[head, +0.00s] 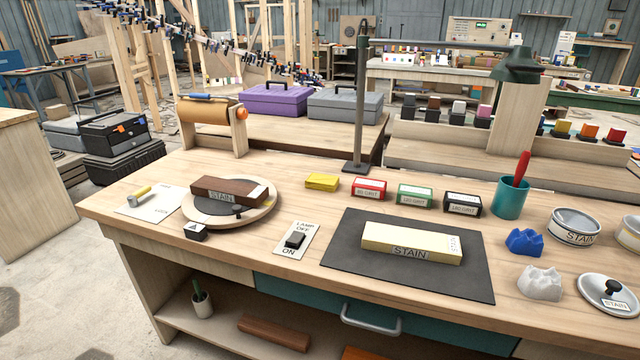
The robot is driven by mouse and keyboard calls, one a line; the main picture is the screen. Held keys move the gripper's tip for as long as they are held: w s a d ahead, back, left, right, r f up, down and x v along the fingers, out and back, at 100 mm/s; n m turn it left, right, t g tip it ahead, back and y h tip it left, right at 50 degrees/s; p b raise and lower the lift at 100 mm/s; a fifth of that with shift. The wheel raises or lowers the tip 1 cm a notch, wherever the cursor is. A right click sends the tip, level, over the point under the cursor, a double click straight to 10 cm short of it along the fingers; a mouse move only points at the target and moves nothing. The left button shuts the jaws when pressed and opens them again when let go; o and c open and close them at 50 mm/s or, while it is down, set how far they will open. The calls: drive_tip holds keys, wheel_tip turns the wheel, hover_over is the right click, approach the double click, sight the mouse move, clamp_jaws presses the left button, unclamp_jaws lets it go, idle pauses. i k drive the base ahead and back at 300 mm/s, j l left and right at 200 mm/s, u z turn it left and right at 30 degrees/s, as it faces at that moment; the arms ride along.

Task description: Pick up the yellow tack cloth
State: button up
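The yellow tack cloth (322,181) is a small folded yellow pad. It lies flat on the wooden workbench, behind the lamp switch plate and left of the red-labelled sandpaper block. Nothing covers it and its top and front side show. My gripper is not in view.
Red (369,188), green (415,197) and black (462,204) grit blocks stand in a row right of the cloth. The lamp post (360,100) rises just behind it. A round turntable (230,208) with a dark board is at left. A dark mat (345,255) holds a pale board in front.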

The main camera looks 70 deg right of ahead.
sight(329, 183)
drive_tip(key=z, duration=2.65)
drive_tip(key=i+j, duration=0.15)
drive_tip(key=j, duration=0.3)
drive_tip(key=i+j, duration=0.1)
drive_tip(key=j, duration=0.3)
drive_tip(key=i+j, duration=0.15)
drive_tip(key=j, duration=0.3)
drive_tip(key=i+j, duration=0.1)
drive_tip(key=j, duration=0.35)
drive_tip(key=i+j, duration=0.15)
drive_tip(key=j, duration=0.25)
drive_tip(key=i+j, duration=0.1)
drive_tip(key=j, duration=0.35)
